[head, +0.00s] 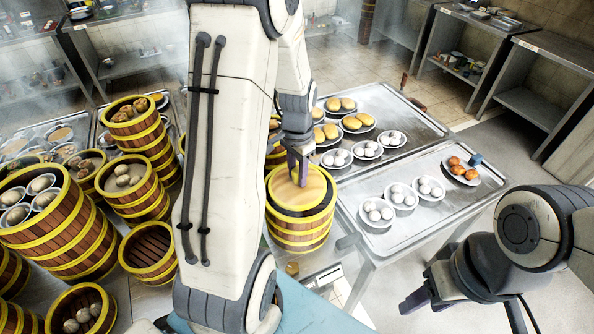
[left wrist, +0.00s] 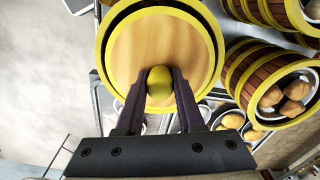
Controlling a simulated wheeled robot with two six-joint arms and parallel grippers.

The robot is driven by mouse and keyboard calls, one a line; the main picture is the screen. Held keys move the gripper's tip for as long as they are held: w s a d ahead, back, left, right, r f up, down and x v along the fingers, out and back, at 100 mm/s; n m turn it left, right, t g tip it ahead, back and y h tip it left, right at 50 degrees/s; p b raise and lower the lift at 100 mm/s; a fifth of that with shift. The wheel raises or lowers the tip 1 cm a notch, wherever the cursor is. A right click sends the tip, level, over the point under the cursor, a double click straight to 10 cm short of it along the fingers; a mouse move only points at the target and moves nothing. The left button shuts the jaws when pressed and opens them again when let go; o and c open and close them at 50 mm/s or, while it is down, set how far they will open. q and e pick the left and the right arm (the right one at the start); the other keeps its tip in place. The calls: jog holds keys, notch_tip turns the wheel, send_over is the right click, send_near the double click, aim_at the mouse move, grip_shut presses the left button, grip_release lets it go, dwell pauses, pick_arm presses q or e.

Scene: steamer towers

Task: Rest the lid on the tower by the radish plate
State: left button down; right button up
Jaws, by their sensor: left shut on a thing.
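The light wooden lid (head: 287,193) is over the mouth of a wood-and-yellow steamer tower (head: 300,235), left of the plate tables. A dark band shows between the lid's near edge and the yellow rim, so I cannot tell if it is fully seated. My left gripper (head: 299,172) is shut on the lid's yellow knob. In the left wrist view the knob (left wrist: 160,83) sits between the fingertips (left wrist: 160,88), and the lid (left wrist: 135,45) nearly fills the yellow ring. A plate of reddish-orange pieces (head: 461,172), possibly radish, is at right. My right gripper (head: 415,300) is low at right; its opening is unclear.
Several other steamer towers (head: 75,225) crowd the left side, some holding buns. Plates of white buns (head: 376,211) and yellow buns (head: 357,122) stand on the metal tables to the right. The metal table (head: 425,228) has bare room around its plates.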

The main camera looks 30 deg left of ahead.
aim_at(297, 170)
pick_arm(q)
jog(key=shift+f+b, duration=0.35)
jog(key=shift+f, duration=0.1)
dwell(0.5)
jog(key=shift+c, duration=2.2)
grip_release()
jog(key=shift+r, duration=0.1)
jog(key=shift+r, duration=0.35)
notch_tip(297, 170, up, 10)
jog(key=shift+f+b, duration=0.2)
jog(key=shift+b, duration=0.7)
